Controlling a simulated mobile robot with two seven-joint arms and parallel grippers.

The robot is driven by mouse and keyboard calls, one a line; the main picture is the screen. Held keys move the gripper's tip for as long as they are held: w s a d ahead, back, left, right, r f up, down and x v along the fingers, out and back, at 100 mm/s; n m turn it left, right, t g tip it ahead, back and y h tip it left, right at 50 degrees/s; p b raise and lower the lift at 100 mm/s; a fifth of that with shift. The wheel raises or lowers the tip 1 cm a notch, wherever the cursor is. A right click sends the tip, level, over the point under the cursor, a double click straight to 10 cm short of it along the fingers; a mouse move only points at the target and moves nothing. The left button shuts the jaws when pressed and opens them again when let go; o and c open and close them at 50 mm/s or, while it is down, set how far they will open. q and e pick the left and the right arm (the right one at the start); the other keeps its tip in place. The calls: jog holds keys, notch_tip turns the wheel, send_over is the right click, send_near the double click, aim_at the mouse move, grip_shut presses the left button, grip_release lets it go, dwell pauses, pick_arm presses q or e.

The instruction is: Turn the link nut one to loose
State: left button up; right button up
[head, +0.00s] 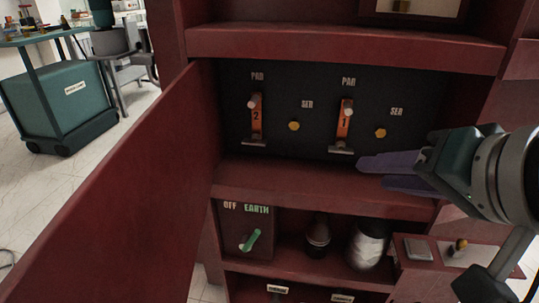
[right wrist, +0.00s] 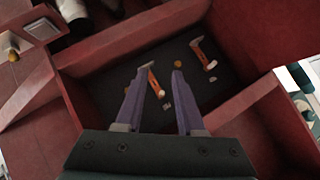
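The link one (head: 345,122) is an orange upright bar marked 1 on the dark panel, under the right PAR label. Its nut (head: 348,103) looks like a pale knob at the bar's upper end; whether it is tight cannot be told. The link also shows in the right wrist view (right wrist: 153,80), between the fingers in the picture. My right gripper (head: 373,171) is open and empty, its purple fingers apart, right of and below the link in the head view. It appears clear of the nut. My left gripper is not in view.
An orange link marked 2 (head: 256,118) stands to the left, with brass SER studs (head: 294,126) (head: 381,133) beside the links. The open red door (head: 110,190) bounds the left. A shelf (head: 290,185) runs below the panel, with a green OFF/EARTH handle (head: 251,240) underneath.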

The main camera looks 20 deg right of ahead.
aim_at(343, 153)
jog(key=w+d+f+m+t+h+b, duration=0.2)
jog(key=w+d+f+m+t+b, duration=0.7)
jog(key=b, duration=1.1)
jog(key=w+b, duration=0.1)
jog(key=w, duration=0.1)
jog(key=w+f+m+g+b, duration=0.1)
jog(key=w, duration=0.1)
jog(key=w+a+g+b, duration=0.1)
jog(key=w+b, duration=0.1)
jog(key=w, duration=0.1)
jog(key=shift+f+m, duration=0.2)
jog(key=shift+m, duration=0.1)
jog(key=shift+w+d+r, duration=0.1)
jog(key=shift+w, duration=0.3)
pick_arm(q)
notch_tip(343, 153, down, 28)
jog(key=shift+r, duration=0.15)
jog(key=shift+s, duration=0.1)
pick_arm(e)
grip_shut()
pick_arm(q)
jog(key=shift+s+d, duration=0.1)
